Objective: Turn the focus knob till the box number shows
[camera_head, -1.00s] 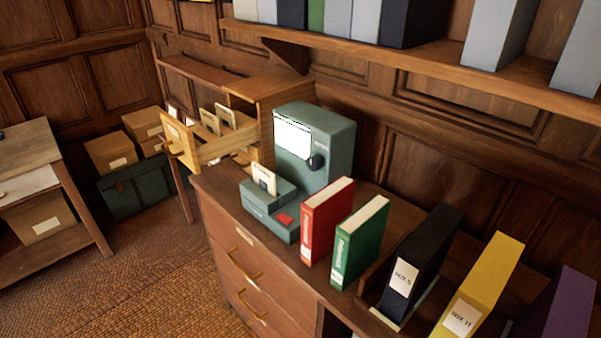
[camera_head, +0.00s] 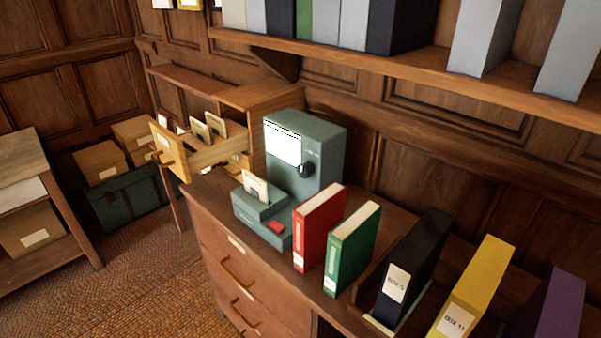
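A grey-green microfiche reader (camera_head: 327,150) stands on top of the wooden cabinet. Its lit white screen (camera_head: 283,144) faces left, with a thin dark dotted band near its top edge; no box number can be read on it. The round black focus knob (camera_head: 306,170) sits at the right of the screen, low on the same face. In front is the reader's lower base (camera_head: 262,212) with a cream card (camera_head: 255,187) standing upright in it and a red button (camera_head: 276,227). Neither of my grippers is in view.
Red (camera_head: 319,226) and green (camera_head: 352,248) binders stand just right of the reader's base. Black (camera_head: 411,267), yellow (camera_head: 473,287) and purple (camera_head: 546,308) box files stand further right. An open card drawer (camera_head: 170,149) juts out at the left. A shelf (camera_head: 420,80) runs above.

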